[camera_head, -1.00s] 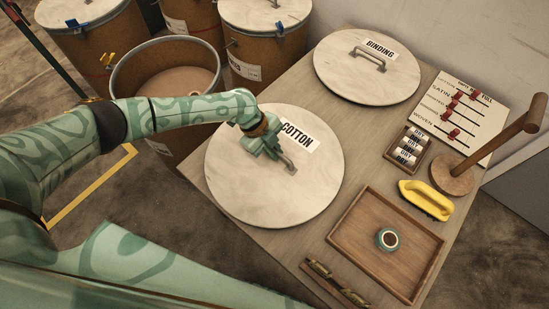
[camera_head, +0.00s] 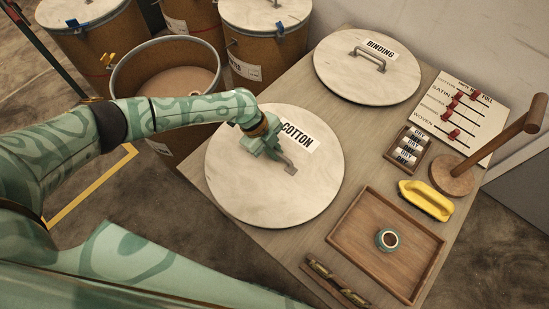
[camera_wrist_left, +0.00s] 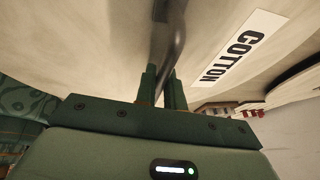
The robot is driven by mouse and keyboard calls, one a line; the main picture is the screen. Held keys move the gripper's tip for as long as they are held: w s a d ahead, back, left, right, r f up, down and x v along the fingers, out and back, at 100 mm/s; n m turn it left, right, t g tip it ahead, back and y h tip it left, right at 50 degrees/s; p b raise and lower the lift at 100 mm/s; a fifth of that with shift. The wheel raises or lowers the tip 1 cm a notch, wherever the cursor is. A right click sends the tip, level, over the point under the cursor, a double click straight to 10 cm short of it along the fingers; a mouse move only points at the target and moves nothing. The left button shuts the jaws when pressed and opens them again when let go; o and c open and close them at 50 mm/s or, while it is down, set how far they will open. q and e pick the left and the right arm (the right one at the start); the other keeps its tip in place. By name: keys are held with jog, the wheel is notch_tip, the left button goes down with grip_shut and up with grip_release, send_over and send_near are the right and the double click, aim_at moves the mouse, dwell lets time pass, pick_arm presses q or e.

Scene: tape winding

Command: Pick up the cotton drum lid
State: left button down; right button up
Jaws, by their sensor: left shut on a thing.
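The cotton drum lid (camera_head: 250,195) is a round pale disc with a "COTTON" label (camera_head: 298,136), lying on the left part of the wooden table. My left gripper (camera_head: 283,164) is at the lid's middle, shut on its metal handle, which is mostly hidden in the head view. In the left wrist view the handle (camera_wrist_left: 172,45) runs between the two green fingers (camera_wrist_left: 163,88), and the label (camera_wrist_left: 236,50) lies to the right. My right gripper is not in view.
The binding lid (camera_head: 345,80) lies at the back of the table (camera_head: 265,255). An open drum (camera_head: 160,55) stands left of the table. A wooden tray (camera_head: 365,245), yellow-handled tool (camera_head: 426,201), small rack (camera_head: 425,140) and wooden post (camera_head: 490,150) fill the right side.

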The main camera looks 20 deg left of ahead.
aim_at(274, 149)
pick_arm(q)
jog(key=shift+f, duration=0.1)
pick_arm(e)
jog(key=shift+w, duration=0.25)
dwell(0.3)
